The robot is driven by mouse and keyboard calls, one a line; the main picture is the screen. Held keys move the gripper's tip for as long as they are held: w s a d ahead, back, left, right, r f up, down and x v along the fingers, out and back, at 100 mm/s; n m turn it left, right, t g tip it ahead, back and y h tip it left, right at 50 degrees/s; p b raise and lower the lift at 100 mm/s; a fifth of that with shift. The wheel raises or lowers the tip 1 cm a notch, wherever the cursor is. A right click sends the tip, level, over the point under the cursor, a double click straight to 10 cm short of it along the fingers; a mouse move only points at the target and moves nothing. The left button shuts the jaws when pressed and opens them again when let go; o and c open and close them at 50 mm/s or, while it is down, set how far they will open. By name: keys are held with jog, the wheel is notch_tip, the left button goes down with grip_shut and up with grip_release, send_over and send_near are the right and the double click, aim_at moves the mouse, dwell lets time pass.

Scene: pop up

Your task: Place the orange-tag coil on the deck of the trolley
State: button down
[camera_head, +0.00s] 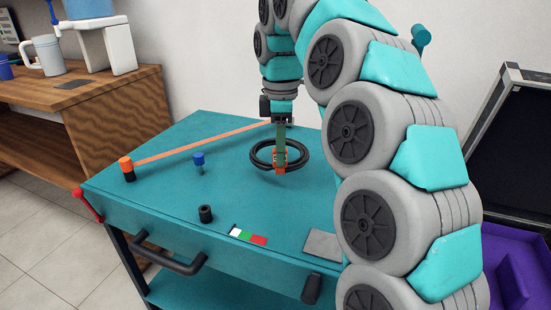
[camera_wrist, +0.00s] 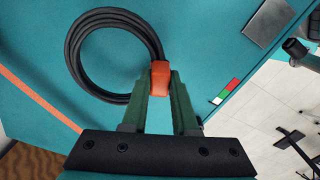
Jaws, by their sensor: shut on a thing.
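The coil is a black cable loop (camera_head: 260,163) with an orange tag (camera_head: 280,160). It is over the teal deck of the trolley (camera_head: 165,190), right of the deck's middle. My gripper (camera_head: 280,150) points down and is shut on the orange tag. In the wrist view the tag (camera_wrist: 159,78) sits between the green fingers, and the black loop (camera_wrist: 75,60) extends to the upper left, flat above or on the deck (camera_wrist: 210,50). I cannot tell whether the coil touches the deck.
An orange strip (camera_head: 200,145) crosses the deck from an orange-topped post (camera_head: 127,169). A blue-topped peg (camera_head: 198,162), a black cylinder (camera_head: 205,214), coloured squares (camera_head: 247,236) and a grey plate (camera_head: 322,245) are also on it. A wooden bench (camera_head: 95,92) stands left.

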jog(key=shift+w+a+f, duration=0.1)
jog(key=shift+w+a, duration=0.5)
jog(key=shift+w, duration=0.15)
jog(key=shift+f+b, duration=0.65)
jog(key=shift+f, duration=1.05)
jog(key=shift+d+f, duration=0.1)
jog(key=shift+f, duration=0.05)
jog(key=c, duration=0.7)
grip_release()
